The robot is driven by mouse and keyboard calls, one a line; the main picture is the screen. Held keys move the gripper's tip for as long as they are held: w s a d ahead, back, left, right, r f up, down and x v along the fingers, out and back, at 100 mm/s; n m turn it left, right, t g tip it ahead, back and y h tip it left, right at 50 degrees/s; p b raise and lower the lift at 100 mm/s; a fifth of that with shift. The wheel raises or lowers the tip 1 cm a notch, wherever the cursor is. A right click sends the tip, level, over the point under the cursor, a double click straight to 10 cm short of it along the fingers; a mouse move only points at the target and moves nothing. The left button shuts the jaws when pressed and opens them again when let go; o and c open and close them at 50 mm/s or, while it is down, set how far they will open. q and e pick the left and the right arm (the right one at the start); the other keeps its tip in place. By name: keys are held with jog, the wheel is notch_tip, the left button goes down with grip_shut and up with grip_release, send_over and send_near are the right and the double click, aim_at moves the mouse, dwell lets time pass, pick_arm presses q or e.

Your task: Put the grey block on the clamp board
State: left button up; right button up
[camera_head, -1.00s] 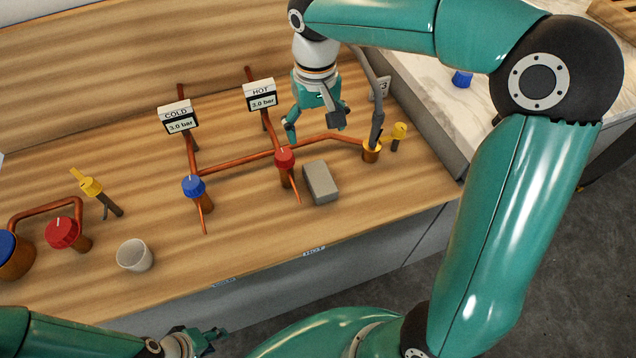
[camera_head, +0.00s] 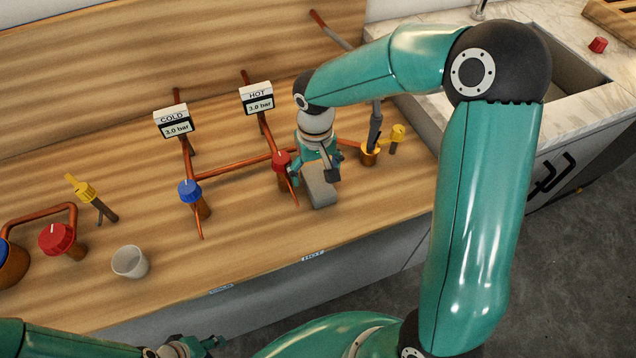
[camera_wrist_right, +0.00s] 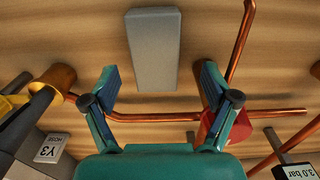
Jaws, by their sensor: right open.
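The grey block (camera_head: 320,195) lies on the wooden worktop, just right of the red hot valve. It also shows in the right wrist view (camera_wrist_right: 155,48), with its near end between and slightly beyond the fingertips. My right gripper (camera_head: 314,178) is open over the block, pointing down, its two fingers apart (camera_wrist_right: 160,82). I see no contact with the block. My left gripper (camera_head: 198,346) is low at the bottom edge, partly cut off, and its jaws are too small to read. I cannot pick out a clamp board in these views.
Copper pipes, the red valve (camera_head: 281,160) and a blue valve (camera_head: 189,191) stand left of the block. A yellow-handled tap (camera_head: 396,134) is to its right. A white cup (camera_head: 130,262) stands front left. A sink counter (camera_head: 560,150) lies at right.

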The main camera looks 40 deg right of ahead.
aim_at(318, 180)
jog(key=f, duration=0.4)
jog(key=shift+d+f, duration=0.15)
jog(key=shift+d, duration=0.1)
jog(key=shift+s, duration=0.1)
jog(key=c, duration=1.4)
jog(key=shift+r, duration=0.2)
